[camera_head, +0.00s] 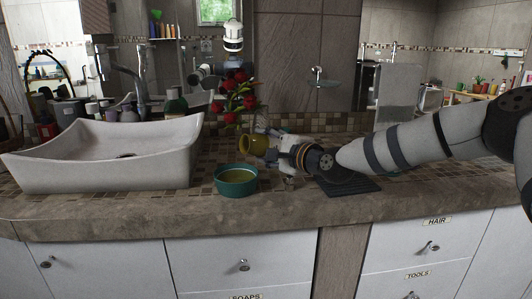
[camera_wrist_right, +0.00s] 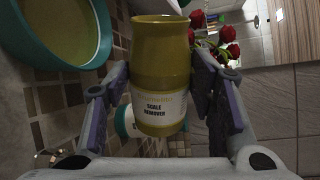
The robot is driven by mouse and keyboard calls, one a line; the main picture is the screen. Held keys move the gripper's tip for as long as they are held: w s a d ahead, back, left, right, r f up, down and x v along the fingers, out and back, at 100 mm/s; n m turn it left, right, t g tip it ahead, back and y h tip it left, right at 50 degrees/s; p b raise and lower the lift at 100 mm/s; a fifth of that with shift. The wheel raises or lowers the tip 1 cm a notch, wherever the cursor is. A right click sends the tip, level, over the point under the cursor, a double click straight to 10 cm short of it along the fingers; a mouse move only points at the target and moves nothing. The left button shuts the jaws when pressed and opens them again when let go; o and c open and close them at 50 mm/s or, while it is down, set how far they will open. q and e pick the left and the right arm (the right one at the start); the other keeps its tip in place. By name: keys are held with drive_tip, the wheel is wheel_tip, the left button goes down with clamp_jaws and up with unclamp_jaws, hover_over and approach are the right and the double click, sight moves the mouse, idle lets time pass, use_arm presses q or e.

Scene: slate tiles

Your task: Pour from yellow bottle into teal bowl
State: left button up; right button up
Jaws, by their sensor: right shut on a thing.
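The yellow bottle (camera_head: 252,145) is held in the air, tilted well over, with its mouth toward the left, up and to the right of the teal bowl. Its white label reads "SCALE REMOVER" in the right wrist view (camera_wrist_right: 160,60). My right gripper (camera_head: 270,147) is shut around the bottle's labelled part. The teal bowl (camera_head: 236,189) stands upright on the counter near its front edge. Yellowish contents show inside it. It also shows at the upper left of the wrist view (camera_wrist_right: 103,45). No stream between bottle and bowl is visible. My left gripper is out of view.
A white sink (camera_head: 100,172) fills the counter's left side, with several bottles (camera_head: 175,104) behind it. Red roses (camera_head: 238,85) stand behind the yellow bottle. A dark mat (camera_head: 350,188) lies under my right arm. A white-and-teal item (camera_wrist_right: 124,122) is partly hidden behind the bottle.

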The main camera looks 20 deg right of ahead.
drive_tip(key=m, duration=0.1)
drive_tip(key=f+m+b, duration=0.1)
drive_tip(key=shift+d+f+m+y, duration=0.15)
drive_tip(key=shift+m+y, duration=0.15)
drive_tip(key=shift+m, duration=0.1)
drive_tip(key=shift+r+m+b, duration=0.35)
drive_tip(key=shift+r+m, duration=0.05)
drive_tip(key=shift+r, duration=0.15)
wheel_tip(320, 180, up, 2)
drive_tip(key=m+b, duration=0.3)
drive_tip(key=m, duration=0.1)
drive_tip(key=m+t+y+b, duration=0.1)
drive_tip(key=m+b, duration=0.2)
drive_tip(key=m, duration=0.2)
drive_tip(key=shift+y, duration=0.3)
drive_tip(key=shift+r+m, duration=0.4)
drive_tip(key=shift+m, duration=0.2)
drive_tip(key=shift+r, duration=0.2)
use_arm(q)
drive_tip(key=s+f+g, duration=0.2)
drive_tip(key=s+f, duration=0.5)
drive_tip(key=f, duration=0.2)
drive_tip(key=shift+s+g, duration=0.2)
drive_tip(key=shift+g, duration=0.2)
use_arm(e)
drive_tip(key=shift+r, duration=0.1)
